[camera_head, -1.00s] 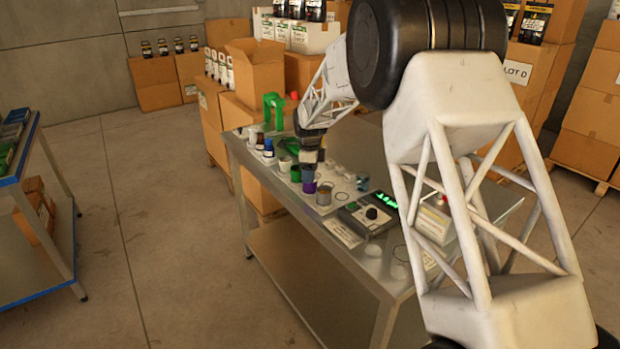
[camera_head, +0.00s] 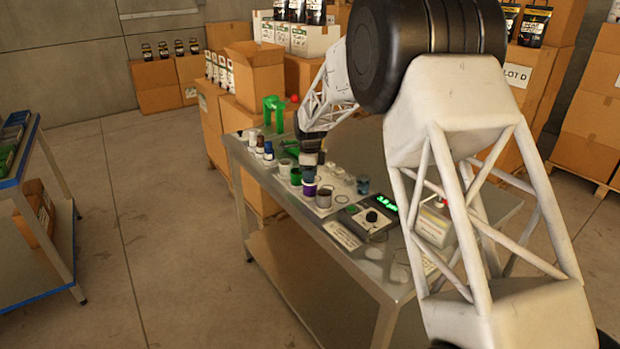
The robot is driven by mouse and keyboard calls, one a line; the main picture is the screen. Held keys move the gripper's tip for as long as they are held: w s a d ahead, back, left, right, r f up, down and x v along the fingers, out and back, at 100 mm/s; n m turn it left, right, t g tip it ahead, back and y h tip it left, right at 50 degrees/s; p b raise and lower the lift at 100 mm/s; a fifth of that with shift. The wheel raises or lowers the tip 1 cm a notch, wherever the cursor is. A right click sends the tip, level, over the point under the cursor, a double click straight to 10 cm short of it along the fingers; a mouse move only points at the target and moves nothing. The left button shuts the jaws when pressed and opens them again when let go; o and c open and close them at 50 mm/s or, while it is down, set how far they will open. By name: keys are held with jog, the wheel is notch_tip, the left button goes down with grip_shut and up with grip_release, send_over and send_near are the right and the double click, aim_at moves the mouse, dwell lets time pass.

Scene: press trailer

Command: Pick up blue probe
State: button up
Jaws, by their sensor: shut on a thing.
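My gripper (camera_head: 309,166) points down over the metal bench, above a row of cups near its middle. It is shut on a small blue thing, the blue probe (camera_head: 309,176), which shows just under the fingers. The probe sits directly over a purple cup (camera_head: 309,188) with a pale band. I cannot tell whether its lower end is inside the cup. The fingers are small and partly dark in this view.
The metal bench (camera_head: 345,262) also holds a grey cup (camera_head: 324,197), a green cup (camera_head: 296,177), a teal cup (camera_head: 363,185) and a meter (camera_head: 370,217) with a lit green display. Small bottles (camera_head: 268,151) and a green stand (camera_head: 274,110) are at the far left end.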

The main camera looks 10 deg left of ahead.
jog(key=shift+r, duration=0.15)
notch_tip(320, 180, up, 10)
jog(key=shift+f, duration=0.15)
dwell(0.4)
dwell(0.5)
jog(key=w+d+f, duration=0.1)
jog(key=w+d, duration=0.1)
jog(key=d, duration=0.7)
jog(key=w+d+f, duration=0.2)
jog(key=w+d, duration=0.1)
jog(key=d, duration=0.5)
jog(key=shift+w+d, duration=0.2)
jog(key=shift+d, duration=0.2)
jog(key=shift+f, duration=0.1)
jog(key=shift+f, duration=2.8)
jog(key=shift+f, duration=0.6)
